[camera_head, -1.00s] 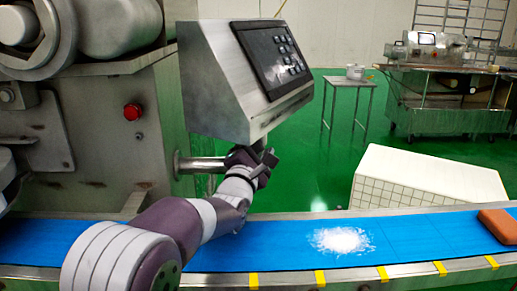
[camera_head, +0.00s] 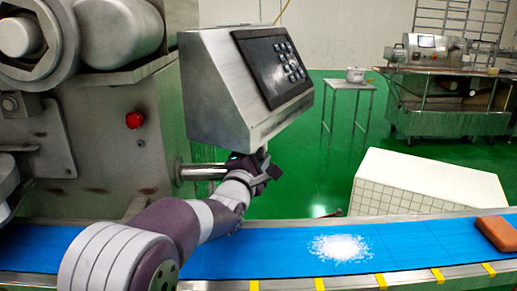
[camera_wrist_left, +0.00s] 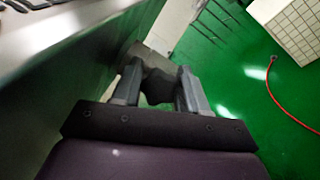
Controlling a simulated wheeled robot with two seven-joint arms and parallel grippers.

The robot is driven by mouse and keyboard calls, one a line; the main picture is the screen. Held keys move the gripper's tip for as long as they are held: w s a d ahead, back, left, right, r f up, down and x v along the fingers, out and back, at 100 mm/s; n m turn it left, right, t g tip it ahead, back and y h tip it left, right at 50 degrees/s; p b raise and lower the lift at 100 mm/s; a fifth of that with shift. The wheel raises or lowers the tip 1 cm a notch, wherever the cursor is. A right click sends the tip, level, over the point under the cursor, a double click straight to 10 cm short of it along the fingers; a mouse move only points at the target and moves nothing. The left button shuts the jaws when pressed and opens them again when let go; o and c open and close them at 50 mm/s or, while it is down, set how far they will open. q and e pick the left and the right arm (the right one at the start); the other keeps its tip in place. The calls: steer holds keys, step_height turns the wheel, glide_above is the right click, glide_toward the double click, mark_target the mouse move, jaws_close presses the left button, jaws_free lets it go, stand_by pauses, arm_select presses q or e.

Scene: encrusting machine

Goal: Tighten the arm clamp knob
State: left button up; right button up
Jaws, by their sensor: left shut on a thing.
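The arm clamp knob (camera_wrist_left: 157,86) is a dark, lobed piece under the control panel, seen in the left wrist view. It sits between the two grey fingers of my left gripper (camera_wrist_left: 158,78), which is shut on it. In the head view my left gripper (camera_head: 262,166) is just below the panel's lower edge, at the end of the metal support arm (camera_head: 203,171); the knob is mostly hidden there by the gripper. The control panel (camera_head: 222,92) is a steel box with a dark screen and buttons, tilted on its arm. My right gripper is not in view.
A blue conveyor belt (camera_head: 275,262) with a white powder patch (camera_head: 341,248) and an orange-brown block (camera_head: 496,232) runs below. The large machine (camera_head: 100,160) with a red button (camera_head: 134,120) stands left. A white tiled box (camera_head: 430,185) stands behind the belt.

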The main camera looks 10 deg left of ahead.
arm_select(q)
steer(key=m+g+p, duration=0.1)
steer(key=m+p, duration=0.1)
steer(key=shift+m, duration=0.4)
steer(key=shift+f+m+g+p, duration=0.15)
steer(key=shift+m+g+p, duration=0.25)
steer(key=shift+m+p, duration=0.55)
steer(key=o, duration=1)
steer(key=shift+c, duration=0.2)
steer(key=s+a+p, duration=0.1)
steer(key=s+p, duration=0.1)
steer(key=s, duration=1)
steer(key=shift+s+a+p, duration=0.25)
steer(key=shift+s+p, duration=0.05)
steer(key=shift+p, duration=0.05)
